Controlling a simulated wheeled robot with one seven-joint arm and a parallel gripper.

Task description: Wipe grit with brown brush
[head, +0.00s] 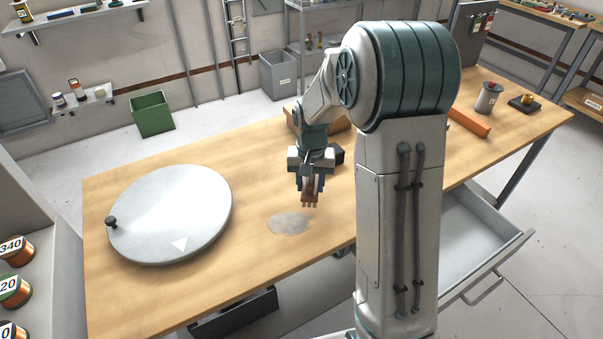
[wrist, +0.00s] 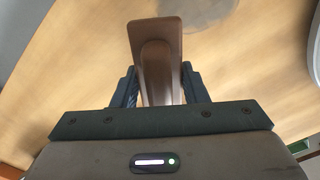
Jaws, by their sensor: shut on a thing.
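My gripper (head: 311,182) is shut on the brown brush (head: 311,190), which hangs bristles-down above the wooden workbench (head: 260,170). In the wrist view the brush (wrist: 156,62) shows between the two dark fingers, handle toward me. A grey patch of grit (head: 289,223) lies on the bench just below and left of the brush in the head view. Part of the grit (wrist: 197,10) shows at the top edge of the wrist view, beyond the brush. The brush appears to be above the bench, apart from the grit.
A large grey round plate (head: 170,215) with a dark knob and a white triangle lies on the bench's left. A brown box, partly hidden, stands behind my gripper. An orange bar (head: 469,122) and a grey cup (head: 488,97) are at the right. An open drawer (head: 470,240) juts out at the front right.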

